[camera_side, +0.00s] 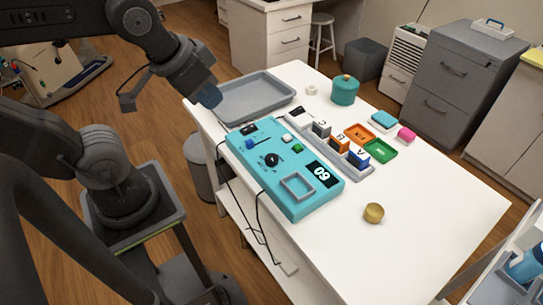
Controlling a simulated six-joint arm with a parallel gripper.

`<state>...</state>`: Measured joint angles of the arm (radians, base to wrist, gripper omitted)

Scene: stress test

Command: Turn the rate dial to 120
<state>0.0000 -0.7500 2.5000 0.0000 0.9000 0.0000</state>
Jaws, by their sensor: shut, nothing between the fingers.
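A turquoise device panel (302,211) lies on the white table. Its black round rate dial (272,160) sits near the panel's middle, with small marks around it that are too small to read. A black display (322,174) on the panel's right side shows what looks like 60, turned in the picture. My gripper (212,103) is up and to the left of the panel, near the grey tray's left corner. It is shut and empty, apart from the dial.
A grey tray (291,91) lies at the table's far left. Dark cables hang off the front edge. The table's right part is clear.

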